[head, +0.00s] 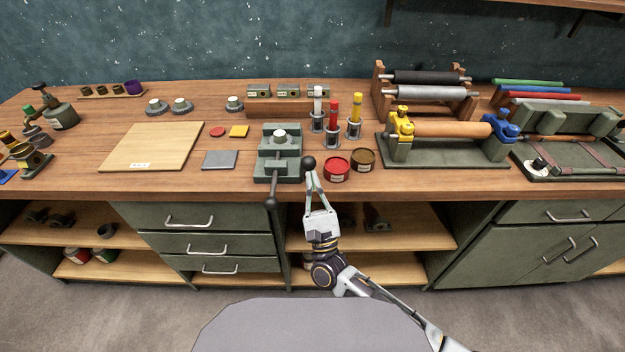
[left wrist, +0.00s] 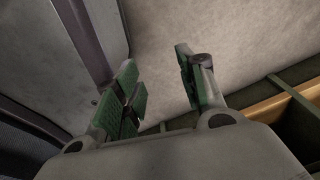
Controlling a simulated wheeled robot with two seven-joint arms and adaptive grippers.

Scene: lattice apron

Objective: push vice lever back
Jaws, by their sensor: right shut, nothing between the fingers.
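The dark green vice (head: 279,152) stands near the front edge of the bench, with a pale round piece on top. A dark ball knob (head: 309,162) is at its right side, and another dark ball (head: 271,203) sticks out below its front. I cannot tell how the lever's bar joins them. My right gripper (head: 311,177) is shut and empty, pointing up at the bench edge. Its tips are at or just in front of the right knob; contact cannot be told. My left gripper (left wrist: 158,78) is open and empty in the left wrist view, outside the head view.
A red tin (head: 336,170) and a brown tin (head: 363,160) stand close right of the vice, with upright tubes behind them. A grey plate (head: 220,160) and a wooden board (head: 152,147) lie to the left. The workbench (head: 450,188) has open shelves below.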

